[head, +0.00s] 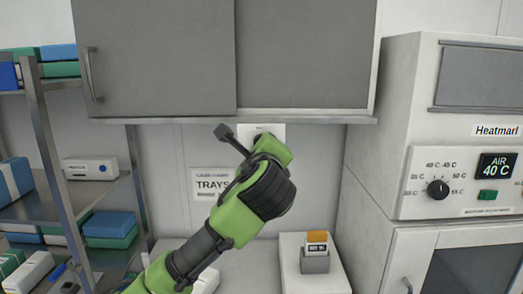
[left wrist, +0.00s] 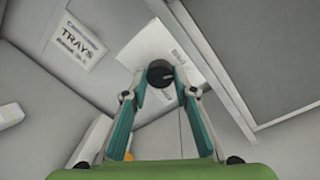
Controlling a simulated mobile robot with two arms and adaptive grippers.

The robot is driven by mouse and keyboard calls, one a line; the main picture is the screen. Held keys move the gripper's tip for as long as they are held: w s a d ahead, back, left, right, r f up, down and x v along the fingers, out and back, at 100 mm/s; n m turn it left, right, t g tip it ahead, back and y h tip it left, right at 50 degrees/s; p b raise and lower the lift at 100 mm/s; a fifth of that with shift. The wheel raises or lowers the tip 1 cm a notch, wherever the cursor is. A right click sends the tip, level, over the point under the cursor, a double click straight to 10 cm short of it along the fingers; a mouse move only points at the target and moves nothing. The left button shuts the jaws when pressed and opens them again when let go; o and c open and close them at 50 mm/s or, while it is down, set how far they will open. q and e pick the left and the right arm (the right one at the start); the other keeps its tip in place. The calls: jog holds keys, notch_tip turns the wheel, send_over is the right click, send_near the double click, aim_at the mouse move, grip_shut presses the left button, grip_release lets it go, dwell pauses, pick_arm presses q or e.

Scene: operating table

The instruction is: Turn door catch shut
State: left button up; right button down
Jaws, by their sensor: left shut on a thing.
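A dark round knob (left wrist: 160,70), which I take for the door catch, sits in front of a white plate (left wrist: 152,43) with a small label. My left gripper (left wrist: 161,82) has its two teal-sided fingers shut on the knob, one on each side. A light mark shows on the knob's face. In the head view, my green and black left arm covers the knob and most of the fingers, and only part of the white plate (head: 263,130) shows behind it. My right gripper is not in view.
A grey wall cupboard (head: 305,60) hangs above. A TRAYS sign (head: 208,185) is on the back wall. Shelves with boxes (head: 90,168) stand left. A warming cabinet (head: 400,110) stands right. A grey holder with orange-topped cards (head: 315,262) is on the white worktop.

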pick_arm(q)
jog(key=n+b, duration=0.1)
jog(key=n, duration=0.3)
jog(key=shift+n+h, duration=0.3)
dwell(0.6)
jog(key=o, duration=1.1)
jog(key=shift+a, duration=0.1)
jog(key=s, duration=1.2)
jog(key=shift+r, duration=0.4)
jog(key=shift+f, duration=0.1)
